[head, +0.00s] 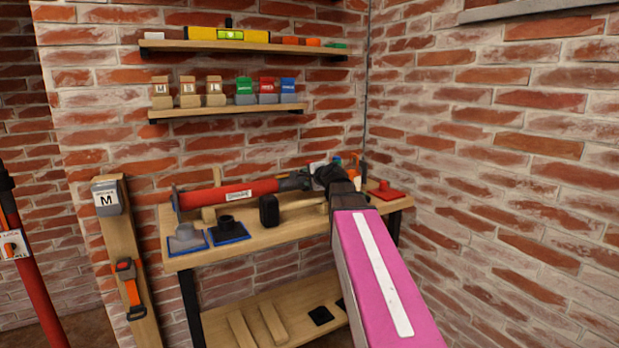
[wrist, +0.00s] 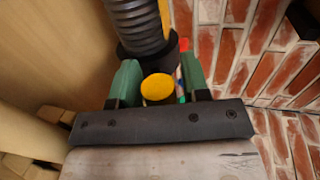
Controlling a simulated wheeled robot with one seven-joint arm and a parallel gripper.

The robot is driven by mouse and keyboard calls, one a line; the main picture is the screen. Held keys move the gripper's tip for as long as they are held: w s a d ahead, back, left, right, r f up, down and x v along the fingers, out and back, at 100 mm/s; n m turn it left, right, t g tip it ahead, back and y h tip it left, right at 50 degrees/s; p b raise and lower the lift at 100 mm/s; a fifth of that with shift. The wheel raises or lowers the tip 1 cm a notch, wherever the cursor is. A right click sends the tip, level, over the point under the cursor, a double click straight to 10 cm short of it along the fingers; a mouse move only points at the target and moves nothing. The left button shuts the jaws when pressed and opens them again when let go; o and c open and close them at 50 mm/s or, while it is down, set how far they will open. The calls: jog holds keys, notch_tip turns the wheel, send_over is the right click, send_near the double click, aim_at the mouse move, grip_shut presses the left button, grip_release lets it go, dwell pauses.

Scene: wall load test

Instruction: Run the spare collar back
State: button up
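The spare prop is a red tube (head: 235,194) lying level on the workbench, with a dark threaded end at its right. In the wrist view the black ribbed screw (wrist: 138,25) runs into a smooth black collar (wrist: 150,55). A yellow round face (wrist: 158,87) shows at the collar, pointing at my wrist camera. My gripper (head: 322,174) is at the right end of the prop. Its green fingers (wrist: 161,80) stand on both sides of the yellow face. A narrow gap shows beside the right finger; contact on the left is unclear. My arm hides part of the bench.
A grey base plate (head: 187,238) and a black one (head: 229,230) lie on blue mats at the bench's left. A black block (head: 269,211) stands in front of the tube. An orange bottle (head: 356,168) and red piece (head: 385,191) are behind my arm. Brick wall is close on the right.

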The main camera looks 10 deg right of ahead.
jog(key=shift+o, duration=0.3)
jog(key=shift+s, duration=0.1)
jog(key=v, duration=1)
jog(key=shift+s, duration=0.3)
jog(key=shift+d+r, duration=0.1)
jog(key=shift+d, duration=0.05)
